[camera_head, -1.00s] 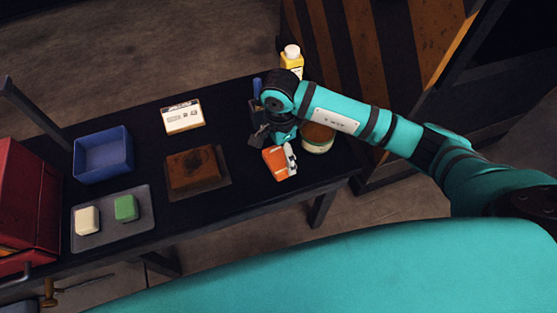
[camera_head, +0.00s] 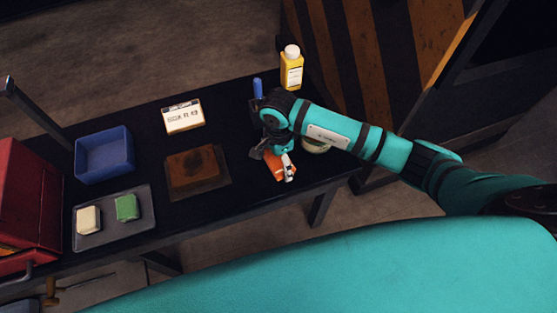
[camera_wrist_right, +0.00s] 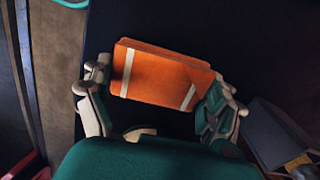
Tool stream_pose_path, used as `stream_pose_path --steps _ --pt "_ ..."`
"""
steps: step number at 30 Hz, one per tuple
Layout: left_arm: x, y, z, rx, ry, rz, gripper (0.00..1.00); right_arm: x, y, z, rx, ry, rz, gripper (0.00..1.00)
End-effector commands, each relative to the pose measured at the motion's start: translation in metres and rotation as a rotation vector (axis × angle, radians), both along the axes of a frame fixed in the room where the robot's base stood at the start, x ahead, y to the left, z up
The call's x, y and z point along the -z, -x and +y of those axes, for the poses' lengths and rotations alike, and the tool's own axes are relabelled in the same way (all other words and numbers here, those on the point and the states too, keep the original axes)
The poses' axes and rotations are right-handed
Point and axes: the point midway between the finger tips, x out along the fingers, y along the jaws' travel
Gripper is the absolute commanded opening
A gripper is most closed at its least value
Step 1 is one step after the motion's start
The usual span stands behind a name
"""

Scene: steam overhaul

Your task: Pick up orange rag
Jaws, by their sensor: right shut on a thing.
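The orange rag (camera_head: 276,171) is a folded cloth with pale stripes near its ends. It lies at the right end of the black table in the head view, partly hidden by my right gripper (camera_head: 275,162). In the right wrist view the rag (camera_wrist_right: 162,76) sits between the two fingers of my right gripper (camera_wrist_right: 163,92), with a finger at each side, and the gripper is shut on it. I cannot tell whether the rag is clear of the table. My left gripper is not in view.
A round tin (camera_head: 317,147) stands close to the right gripper, partly hidden by my arm. A yellow bottle (camera_head: 291,72) is behind.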

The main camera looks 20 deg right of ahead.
Motion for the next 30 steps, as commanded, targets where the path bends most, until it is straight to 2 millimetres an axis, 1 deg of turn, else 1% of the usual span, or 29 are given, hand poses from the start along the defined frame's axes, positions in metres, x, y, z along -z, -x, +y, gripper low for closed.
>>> stream_pose_path --steps 8,11,17,20,23,30 --pt "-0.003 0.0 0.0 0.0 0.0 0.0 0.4 -0.004 0.0 0.0 0.0 0.001 -0.001 0.57" --pt "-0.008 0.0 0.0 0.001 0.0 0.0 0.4 -0.012 -0.001 0.0 0.0 0.002 -0.002 0.57" --pt "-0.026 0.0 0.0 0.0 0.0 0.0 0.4 -0.04 -0.001 0.0 -0.001 0.001 -0.003 0.57" --pt "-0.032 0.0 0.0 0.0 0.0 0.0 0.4 -0.041 0.016 0.007 -0.004 0.0 0.002 0.57" --pt "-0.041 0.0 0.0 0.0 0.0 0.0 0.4 -0.043 0.038 0.017 -0.006 -0.001 0.002 0.57" --pt "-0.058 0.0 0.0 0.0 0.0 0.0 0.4 -0.049 0.098 0.045 -0.005 -0.003 0.002 0.57"
